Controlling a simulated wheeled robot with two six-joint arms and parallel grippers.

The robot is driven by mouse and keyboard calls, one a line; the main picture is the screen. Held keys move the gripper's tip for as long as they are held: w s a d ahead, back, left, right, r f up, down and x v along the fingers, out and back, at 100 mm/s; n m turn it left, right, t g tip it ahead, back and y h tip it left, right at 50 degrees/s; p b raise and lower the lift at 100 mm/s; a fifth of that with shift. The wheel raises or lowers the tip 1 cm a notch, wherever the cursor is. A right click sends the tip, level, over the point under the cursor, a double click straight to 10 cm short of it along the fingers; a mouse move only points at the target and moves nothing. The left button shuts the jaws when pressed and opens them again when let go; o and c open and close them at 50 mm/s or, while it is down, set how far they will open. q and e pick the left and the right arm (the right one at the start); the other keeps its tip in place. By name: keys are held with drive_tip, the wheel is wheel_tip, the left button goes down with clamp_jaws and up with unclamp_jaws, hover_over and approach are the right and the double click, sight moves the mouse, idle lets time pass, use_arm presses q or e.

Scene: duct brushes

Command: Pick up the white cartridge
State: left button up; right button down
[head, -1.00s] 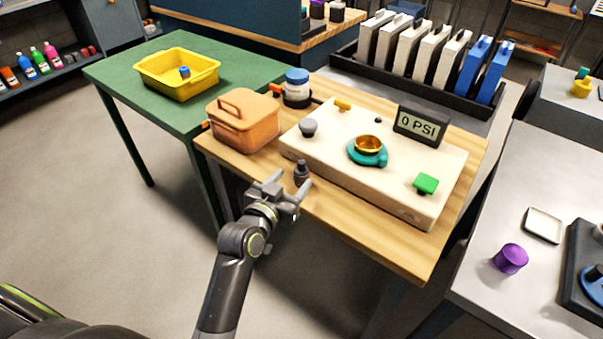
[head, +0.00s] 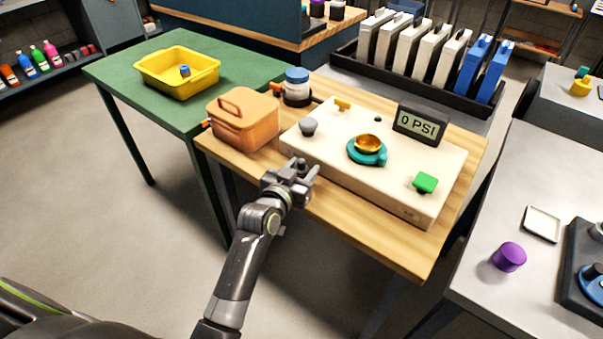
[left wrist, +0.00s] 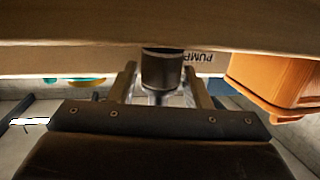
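My left gripper (head: 306,168) is at the front edge of the wooden table, beside the cream pump panel. A small dark grey cylinder with a narrower neck (left wrist: 162,72) stands between its two fingers in the left wrist view. The fingers are apart, one on each side; a thin gap shows on one side, and firm contact is not visible. In the head view the gripper mostly hides this cylinder. No thing is clearly a white cartridge; several white upright slabs (head: 413,45) stand in a black rack (head: 420,88) at the back. My right gripper is not in view.
The cream panel (head: 330,165) carries a gauge reading 0 PSI (head: 420,124), a teal-and-gold fitting (head: 367,150) and a green knob (head: 425,183). An orange lidded box (head: 243,120) and a blue-lidded jar (head: 297,88) stand left. A yellow bin (head: 178,75) sits on the green table.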

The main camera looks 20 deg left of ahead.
use_arm(q)
drive_tip(key=c, duration=0.7)
